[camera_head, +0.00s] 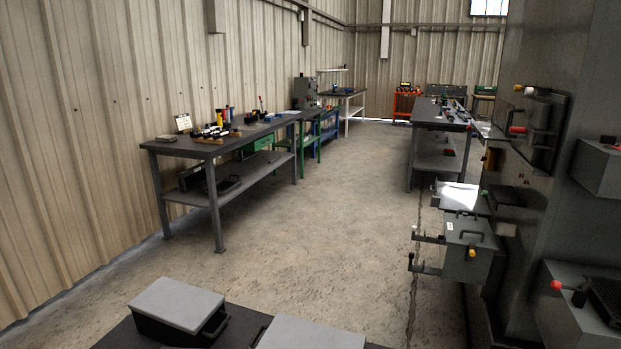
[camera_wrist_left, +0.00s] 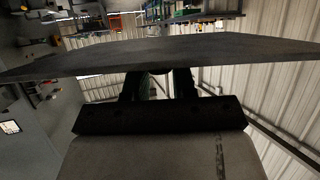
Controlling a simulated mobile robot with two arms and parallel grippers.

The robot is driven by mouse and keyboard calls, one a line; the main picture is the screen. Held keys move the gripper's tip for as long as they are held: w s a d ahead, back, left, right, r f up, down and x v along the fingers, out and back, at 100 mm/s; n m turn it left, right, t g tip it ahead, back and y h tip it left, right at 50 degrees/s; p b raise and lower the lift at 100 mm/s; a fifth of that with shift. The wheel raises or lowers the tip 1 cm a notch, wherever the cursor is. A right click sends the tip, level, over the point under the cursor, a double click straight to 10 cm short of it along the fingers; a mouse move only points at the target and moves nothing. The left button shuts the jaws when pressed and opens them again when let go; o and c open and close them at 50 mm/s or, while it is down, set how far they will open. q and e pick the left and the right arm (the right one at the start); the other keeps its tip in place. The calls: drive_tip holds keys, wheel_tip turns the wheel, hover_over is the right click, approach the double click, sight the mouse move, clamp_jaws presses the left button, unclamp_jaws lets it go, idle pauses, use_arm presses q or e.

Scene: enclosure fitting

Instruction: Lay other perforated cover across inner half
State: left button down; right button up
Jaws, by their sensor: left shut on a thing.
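In the left wrist view a wide, thin, dark plate (camera_wrist_left: 225,50) spans the picture from side to side, seen nearly edge-on. It fits the perforated cover, but no holes show at this angle. My left gripper (camera_wrist_left: 160,74) is shut on its near edge, around the middle, and holds it up off any surface in view. Neither gripper nor the plate shows in the head view. My right gripper is in neither view. I cannot tell which part is the inner half to be covered.
Two grey-lidded dark boxes (camera_head: 178,303) (camera_head: 310,338) sit on a dark surface at the bottom of the head view. A large grey machine (camera_head: 545,170) with red knobs stands at right; a grey handled box (camera_head: 467,255) juts out. A workbench (camera_head: 215,147) lines the left wall. The middle floor is clear.

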use_arm(q)
drive_tip(key=s+f, duration=0.2)
drive_tip(key=s, duration=0.6)
drive_tip(key=shift+f, duration=0.35)
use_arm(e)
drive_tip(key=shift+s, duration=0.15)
use_arm(q)
drive_tip(key=shift+w, duration=0.1)
